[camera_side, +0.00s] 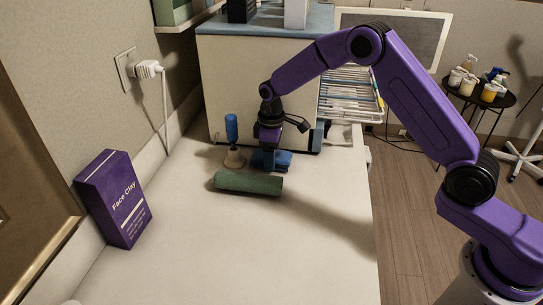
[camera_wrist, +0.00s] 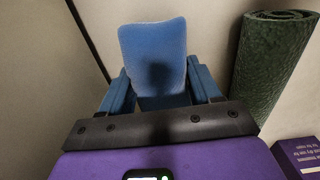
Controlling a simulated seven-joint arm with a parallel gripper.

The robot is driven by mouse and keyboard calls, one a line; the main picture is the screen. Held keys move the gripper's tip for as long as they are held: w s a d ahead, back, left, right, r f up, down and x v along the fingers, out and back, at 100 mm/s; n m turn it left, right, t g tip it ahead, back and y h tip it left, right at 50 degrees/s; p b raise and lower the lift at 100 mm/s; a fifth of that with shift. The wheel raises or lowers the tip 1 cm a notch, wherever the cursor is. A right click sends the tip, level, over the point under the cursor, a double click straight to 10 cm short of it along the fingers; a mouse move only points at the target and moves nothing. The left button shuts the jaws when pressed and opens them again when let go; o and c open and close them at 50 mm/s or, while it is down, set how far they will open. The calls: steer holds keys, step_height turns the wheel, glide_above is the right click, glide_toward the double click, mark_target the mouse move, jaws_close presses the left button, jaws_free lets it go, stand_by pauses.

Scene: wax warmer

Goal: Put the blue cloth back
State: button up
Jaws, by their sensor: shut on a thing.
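The blue cloth (camera_side: 284,160) is low over the white counter, just in front of the cabinet in the side view. My gripper (camera_side: 268,157) points down and is shut on it. In the wrist view the cloth (camera_wrist: 153,45) stands out between the two blue fingers of my gripper (camera_wrist: 162,90) and extends past their tips. A dark shadow falls on the cloth. I cannot tell whether the cloth touches the counter. Part of it is hidden behind the fingers in the side view.
A rolled green mat (camera_side: 248,183) lies close in front of my gripper; it also shows in the wrist view (camera_wrist: 268,65). A blue-handled stamp-like tool (camera_side: 233,140) stands to the left. A purple Face Clay box (camera_side: 114,199) stands further left. The front counter (camera_side: 225,250) is clear.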

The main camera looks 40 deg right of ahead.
steer(key=shift+f, duration=0.25)
steer(key=o, duration=0.9)
steer(key=shift+o, duration=0.2)
steer(key=shift+r, duration=0.1)
step_height(320, 180, up, 12)
